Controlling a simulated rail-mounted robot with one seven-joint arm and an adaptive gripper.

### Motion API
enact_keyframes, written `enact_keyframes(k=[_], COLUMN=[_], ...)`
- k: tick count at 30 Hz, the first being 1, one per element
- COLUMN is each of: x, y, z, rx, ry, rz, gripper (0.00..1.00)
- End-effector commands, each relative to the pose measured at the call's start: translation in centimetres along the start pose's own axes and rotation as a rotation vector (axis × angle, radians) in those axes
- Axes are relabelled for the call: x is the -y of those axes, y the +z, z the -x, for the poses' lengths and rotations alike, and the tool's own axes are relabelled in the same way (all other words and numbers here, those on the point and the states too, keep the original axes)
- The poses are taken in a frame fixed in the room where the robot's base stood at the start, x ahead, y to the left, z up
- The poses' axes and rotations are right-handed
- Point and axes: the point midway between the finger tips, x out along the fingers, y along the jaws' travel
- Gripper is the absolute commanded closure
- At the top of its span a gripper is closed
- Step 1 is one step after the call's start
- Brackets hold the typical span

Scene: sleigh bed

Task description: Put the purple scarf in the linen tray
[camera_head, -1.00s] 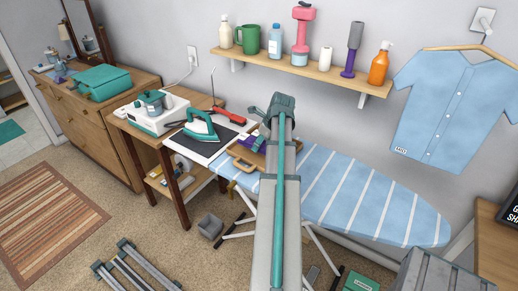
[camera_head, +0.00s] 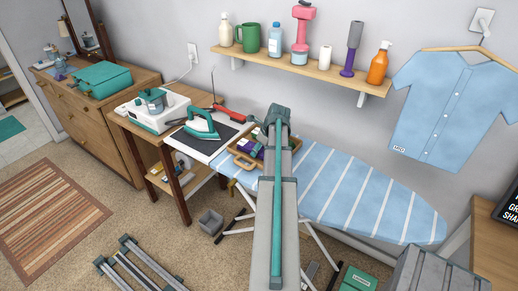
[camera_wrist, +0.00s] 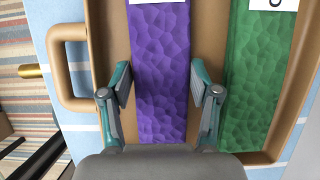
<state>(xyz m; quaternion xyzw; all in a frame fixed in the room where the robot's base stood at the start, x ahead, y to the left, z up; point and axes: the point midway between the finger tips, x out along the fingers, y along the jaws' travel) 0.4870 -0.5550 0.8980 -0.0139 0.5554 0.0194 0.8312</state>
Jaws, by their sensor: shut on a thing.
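The purple scarf (camera_wrist: 160,60) is a long flat purple strip with a crinkled surface and a white label at its top edge, partly cut off. It lies within the walls of the tan linen tray (camera_wrist: 106,30), beside a green strip. In the wrist view my gripper (camera_wrist: 160,84) has one finger along each side of the scarf and is shut on it. In the head view the tray (camera_head: 236,153) sits at the left end of the ironing board; my arm hides part of it and my gripper.
The green strip (camera_wrist: 252,80) with a white label lies right of the scarf in the tray. The ironing board (camera_head: 360,197) is clear to the right. A teal iron (camera_head: 201,124) stands on the table to the left. A shelf (camera_head: 300,68) with bottles is above.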

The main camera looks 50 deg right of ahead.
Motion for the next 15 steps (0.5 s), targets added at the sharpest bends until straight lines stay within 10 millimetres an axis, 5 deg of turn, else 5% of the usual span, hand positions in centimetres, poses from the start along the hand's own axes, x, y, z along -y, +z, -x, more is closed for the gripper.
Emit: enact_keyframes(k=[3,4,7,15], x=[0.0,0.01,0.01,0.0], y=[-0.12,-0.09,-0.09,-0.09], z=[-0.29,-0.24,-0.23,-0.22], rx=[0.0,0.0,0.0,0.0], ry=[0.0,0.0,0.0,0.0], rz=[0.0,0.0,0.0,0.0], gripper=[0.8,0.33,0.17,0.13])
